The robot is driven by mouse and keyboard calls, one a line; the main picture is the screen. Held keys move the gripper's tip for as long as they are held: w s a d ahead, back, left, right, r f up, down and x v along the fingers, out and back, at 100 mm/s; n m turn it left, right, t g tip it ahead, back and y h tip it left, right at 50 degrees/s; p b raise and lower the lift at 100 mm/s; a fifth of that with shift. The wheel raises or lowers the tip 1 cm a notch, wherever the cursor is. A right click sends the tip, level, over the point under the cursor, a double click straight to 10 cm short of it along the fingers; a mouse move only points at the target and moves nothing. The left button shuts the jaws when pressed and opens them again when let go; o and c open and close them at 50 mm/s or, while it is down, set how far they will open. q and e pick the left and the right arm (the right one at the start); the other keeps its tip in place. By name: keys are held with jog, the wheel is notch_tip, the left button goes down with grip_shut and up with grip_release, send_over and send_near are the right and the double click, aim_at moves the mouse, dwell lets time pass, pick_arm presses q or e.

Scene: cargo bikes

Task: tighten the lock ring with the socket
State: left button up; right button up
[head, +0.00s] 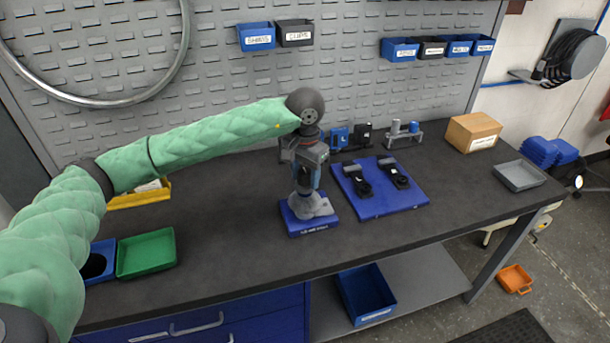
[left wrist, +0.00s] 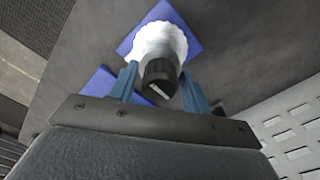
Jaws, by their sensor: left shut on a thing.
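My left gripper (head: 308,187) points down over a small blue base (head: 310,228) on the bench. In the left wrist view, its two blue fingers (left wrist: 163,88) are shut on a dark cylindrical piece, which looks like the socket (left wrist: 158,72). Beneath the socket is a pale grey, scalloped round part (head: 318,207) on the blue base; it shows white in the left wrist view (left wrist: 158,38). I cannot make out the lock ring separately, nor whether the socket touches the pale part. My right gripper is not in view.
A blue board (head: 400,204) with two black holders lies to the right. A grey tray (head: 520,177) and cardboard box (head: 472,133) are farther right. A green tray (head: 146,253) is at the left. A pegboard stands behind. The front of the bench is clear.

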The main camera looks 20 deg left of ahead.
pick_arm(q)
jog(key=shift+b, duration=0.4)
dwell(0.4)
jog(key=shift+f+b, duration=0.55)
jog(key=shift+b, duration=0.25)
dwell(1.1)
jog(key=o, duration=0.4)
jog(key=c, duration=0.7)
jog(key=shift+c, duration=0.3)
jog(key=shift+s+f+b, duration=0.15)
jog(key=shift+f+b, duration=0.05)
jog(key=shift+b, duration=0.6)
dwell(0.4)
